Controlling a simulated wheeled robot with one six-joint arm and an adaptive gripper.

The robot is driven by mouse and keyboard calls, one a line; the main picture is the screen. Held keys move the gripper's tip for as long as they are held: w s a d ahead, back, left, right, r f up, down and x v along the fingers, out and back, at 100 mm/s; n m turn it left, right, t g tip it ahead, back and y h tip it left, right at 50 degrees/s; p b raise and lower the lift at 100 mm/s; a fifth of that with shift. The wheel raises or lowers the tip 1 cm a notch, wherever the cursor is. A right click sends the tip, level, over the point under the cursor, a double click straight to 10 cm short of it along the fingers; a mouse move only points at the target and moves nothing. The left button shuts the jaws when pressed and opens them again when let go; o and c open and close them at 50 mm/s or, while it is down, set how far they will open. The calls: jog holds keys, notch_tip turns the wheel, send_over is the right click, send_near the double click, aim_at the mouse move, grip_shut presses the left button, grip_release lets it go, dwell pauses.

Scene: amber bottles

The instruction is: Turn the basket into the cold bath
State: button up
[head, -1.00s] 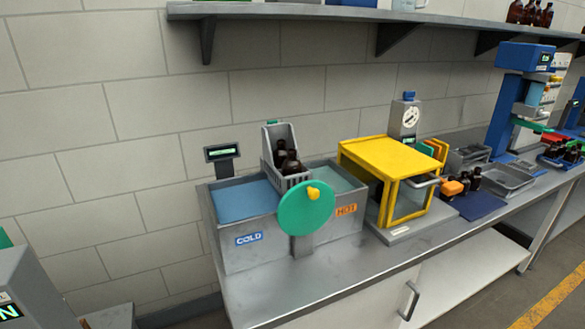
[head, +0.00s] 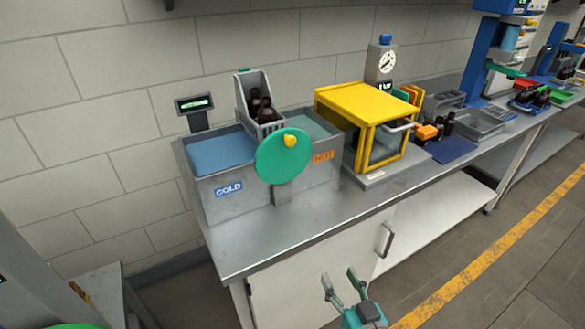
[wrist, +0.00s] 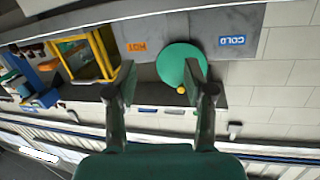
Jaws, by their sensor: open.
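The basket (head: 257,104) is a grey slotted carrier holding dark amber bottles. It stands raised and tilted above the divide between the two baths. The cold bath (head: 221,156), labelled COLD, is on the left with blue liquid. The hot bath (head: 314,124), labelled HOT, is on the right. A green round wheel (head: 284,157) with a yellow knob (head: 290,140) is on the front of the baths; the wheel also shows in the wrist view (wrist: 178,64). My gripper (head: 341,277) is open and empty, low in front of the bench, apart from the wheel. The basket cannot be made out in the wrist view.
A yellow-framed cabinet (head: 362,104) with a handle stands right of the baths. Dark bottles and a blue mat (head: 451,149) lie further right. A small display (head: 195,104) stands behind the cold bath. The bench front strip (head: 245,240) is clear.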

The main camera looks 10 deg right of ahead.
jog(key=w+a+r+n+y, duration=0.1)
jog(key=w+r+y, duration=0.1)
jog(key=w+r, duration=0.7)
jog(key=n+y, duration=0.2)
jog(key=n, duration=0.1)
send_near(292, 142)
jog(key=shift+t, duration=0.3)
jog(key=x, duration=0.9)
jog(key=shift+w+a+f, duration=0.2)
jog(key=shift+w, duration=0.1)
grip_shut()
